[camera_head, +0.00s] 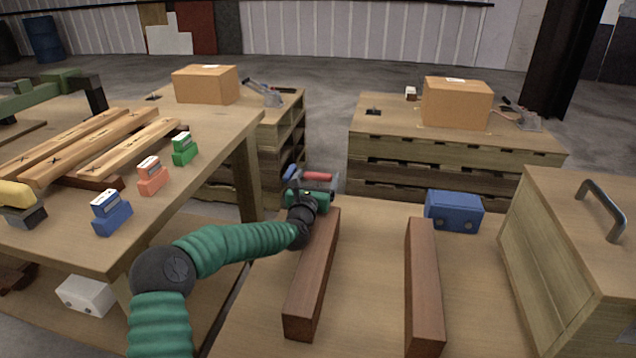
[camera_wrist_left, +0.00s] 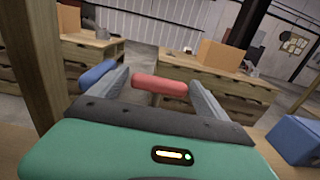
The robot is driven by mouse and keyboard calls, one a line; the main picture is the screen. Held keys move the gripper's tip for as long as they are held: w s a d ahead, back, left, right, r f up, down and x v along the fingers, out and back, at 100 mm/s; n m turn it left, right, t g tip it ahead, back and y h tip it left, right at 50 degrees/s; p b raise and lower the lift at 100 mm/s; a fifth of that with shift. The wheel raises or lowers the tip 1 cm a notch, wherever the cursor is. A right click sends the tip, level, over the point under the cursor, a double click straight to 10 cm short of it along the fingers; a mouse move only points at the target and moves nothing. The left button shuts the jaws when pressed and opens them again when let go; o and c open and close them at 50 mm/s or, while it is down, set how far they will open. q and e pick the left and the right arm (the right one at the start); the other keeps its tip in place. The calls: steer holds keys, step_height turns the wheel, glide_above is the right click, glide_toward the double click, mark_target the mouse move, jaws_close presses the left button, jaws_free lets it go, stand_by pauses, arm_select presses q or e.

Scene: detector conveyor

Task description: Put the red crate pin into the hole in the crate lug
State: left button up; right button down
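The red crate pin (camera_head: 318,176) is a short red cylinder just beyond the far edge of the table. It also shows in the left wrist view (camera_wrist_left: 160,84), lying crosswise between my left fingers. My left gripper (camera_head: 316,182) has its grey fingers wide apart, one at each end of the pin. It also shows in the left wrist view (camera_wrist_left: 160,88). I cannot tell whether the fingers press on the pin. A blue piece (camera_wrist_left: 98,74) shows outside the left finger, partly hidden by it. I cannot make out the crate lug or its hole. My right gripper is out of view.
Two brown wooden bars (camera_head: 313,275) (camera_head: 424,285) lie on the table. A blue box (camera_head: 453,212) stands at its far side, and a wooden chest (camera_head: 580,265) with a handle at right. Another table (camera_head: 200,190) is at left. Wooden crates (camera_head: 440,150) stand beyond.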

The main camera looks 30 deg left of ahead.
arm_select(q)
steer(key=c, duration=1.1)
